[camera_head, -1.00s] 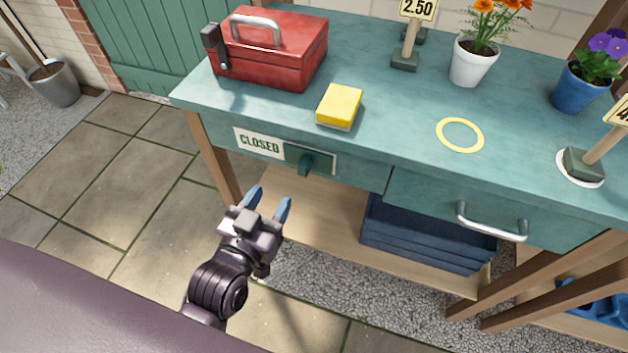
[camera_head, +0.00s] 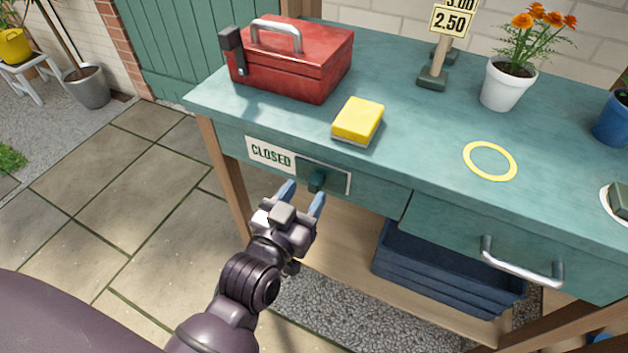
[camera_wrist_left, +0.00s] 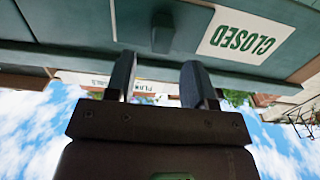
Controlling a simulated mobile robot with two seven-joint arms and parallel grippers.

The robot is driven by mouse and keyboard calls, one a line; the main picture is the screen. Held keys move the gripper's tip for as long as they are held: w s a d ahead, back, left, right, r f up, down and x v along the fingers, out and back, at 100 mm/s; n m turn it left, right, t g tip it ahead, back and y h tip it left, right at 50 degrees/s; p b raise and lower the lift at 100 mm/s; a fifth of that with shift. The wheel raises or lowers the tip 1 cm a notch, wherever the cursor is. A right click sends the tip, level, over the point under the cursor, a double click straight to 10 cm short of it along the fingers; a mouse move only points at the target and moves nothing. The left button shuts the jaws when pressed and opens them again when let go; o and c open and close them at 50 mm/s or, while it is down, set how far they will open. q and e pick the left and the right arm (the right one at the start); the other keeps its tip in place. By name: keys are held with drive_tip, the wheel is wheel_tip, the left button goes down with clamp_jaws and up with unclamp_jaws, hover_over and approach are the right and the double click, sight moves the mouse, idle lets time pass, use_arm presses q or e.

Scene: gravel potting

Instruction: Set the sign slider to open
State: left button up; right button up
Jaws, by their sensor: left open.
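The sign slider is set in the front of the teal bench. Its CLOSED panel (camera_head: 271,154) shows at the left, and the green slider plate with its knob (camera_head: 317,180) covers the right part of the frame. In the left wrist view the CLOSED panel (camera_wrist_left: 240,38) and the knob (camera_wrist_left: 162,33) appear upside down. My left gripper (camera_head: 302,194) is open and empty, just in front of and below the knob, its two fingers pointing at the bench front. The fingers (camera_wrist_left: 160,78) look apart from the knob. My right gripper is not in view.
A red toolbox (camera_head: 298,62), a yellow sponge (camera_head: 358,120) and a yellow ring (camera_head: 489,161) are on the bench top. A drawer handle (camera_head: 522,264) sticks out at the right. A blue crate (camera_head: 448,270) is on the shelf below.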

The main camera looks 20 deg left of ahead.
sight(312, 184)
use_arm(q)
drive_tip(key=shift+w+b, duration=0.3)
drive_tip(key=shift+w, duration=1.6)
clamp_jaws()
